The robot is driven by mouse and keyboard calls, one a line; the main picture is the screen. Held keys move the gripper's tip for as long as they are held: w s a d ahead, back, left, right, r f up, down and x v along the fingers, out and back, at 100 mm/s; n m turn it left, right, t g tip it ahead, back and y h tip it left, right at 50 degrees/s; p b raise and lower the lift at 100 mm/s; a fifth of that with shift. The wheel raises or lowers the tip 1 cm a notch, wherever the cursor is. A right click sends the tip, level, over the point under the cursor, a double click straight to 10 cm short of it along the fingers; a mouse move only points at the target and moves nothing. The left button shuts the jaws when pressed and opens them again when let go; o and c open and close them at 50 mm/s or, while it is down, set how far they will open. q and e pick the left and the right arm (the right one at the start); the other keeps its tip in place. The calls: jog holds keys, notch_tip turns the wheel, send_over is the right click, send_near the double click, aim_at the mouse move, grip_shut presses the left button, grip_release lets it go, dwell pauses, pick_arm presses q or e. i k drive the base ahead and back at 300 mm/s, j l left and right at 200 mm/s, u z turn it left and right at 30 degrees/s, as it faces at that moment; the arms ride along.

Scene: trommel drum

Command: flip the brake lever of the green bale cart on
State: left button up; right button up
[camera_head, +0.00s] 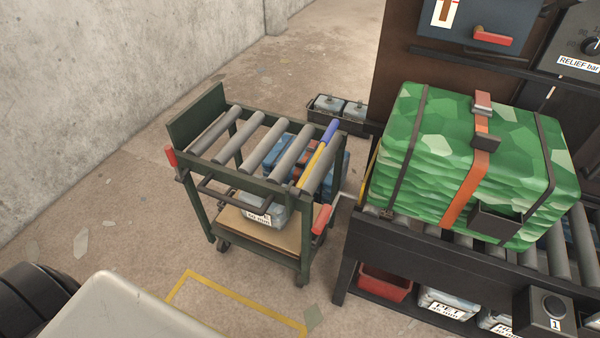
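The green bale cart (221,216) stands on the floor left of the conveyor, with grey rollers across its top. One red handle (322,219) is on the cart's near right post, slightly tilted with its top leaning right. Another red handle (170,156) is at the cart's left corner, close to upright. No label tells which of the two is the brake lever, and I cannot tell its on or off position. Neither of my grippers shows in the head view.
A green strapped bale (420,160) sits on the dark roller conveyor (400,252), close to the cart's right side. A red bin (385,284) is under the conveyor. A yellow floor marking (235,295) lies before the cart. A concrete wall (80,100) runs along the left.

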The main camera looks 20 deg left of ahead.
aim_at(168, 149)
jog(key=u, duration=1.7)
jog(key=i+l+u, duration=0.2)
jog(key=k+j, duration=0.05)
jog(key=j, duration=0.05)
